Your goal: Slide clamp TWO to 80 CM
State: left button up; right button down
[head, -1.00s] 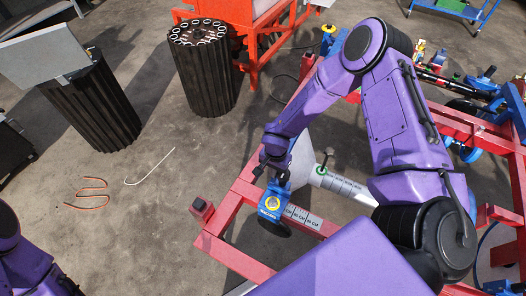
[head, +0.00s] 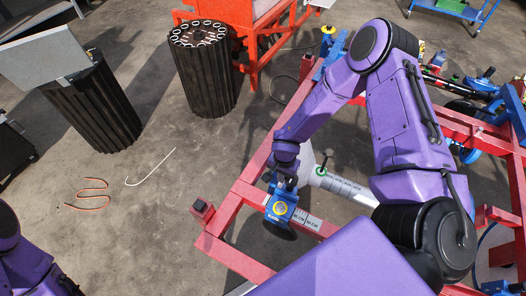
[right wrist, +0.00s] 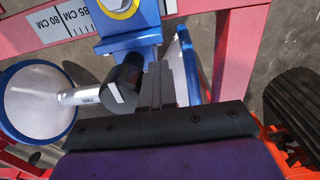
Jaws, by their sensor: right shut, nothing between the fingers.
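A blue clamp (head: 279,212) with a yellow ring sits on the red beam at the near end of a white scale strip (head: 308,222). Its number is too small to read. My right gripper (head: 285,183) is shut and empty, just above and behind the clamp in the head view. In the right wrist view the closed fingers (right wrist: 161,86) are beside the clamp's black knob (right wrist: 123,84) and blue body (right wrist: 128,38). Whether they touch it I cannot tell. My left gripper is out of view.
The red frame (head: 232,258) carries more blue clamps at the far right. A white cone-ended cylinder (head: 335,180) lies inside the frame.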

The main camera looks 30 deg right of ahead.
aim_at(293, 181)
jog(key=shift+s+d, duration=0.45)
jog(key=shift+s, duration=0.25)
jog(key=shift+s+d, duration=0.4)
jog(key=shift+s, duration=0.3)
jog(key=shift+s+d+p, duration=0.3)
jog(key=shift+s+d, duration=0.2)
jog(key=shift+s, duration=0.35)
jog(key=shift+w+a+r+p, duration=0.1)
jog(key=shift+w+a+p, duration=0.2)
jog(key=shift+w+p, duration=0.3)
notch_tip(293, 181, up, 8)
jog(key=p, duration=0.9)
jog(key=shift+s, duration=0.1)
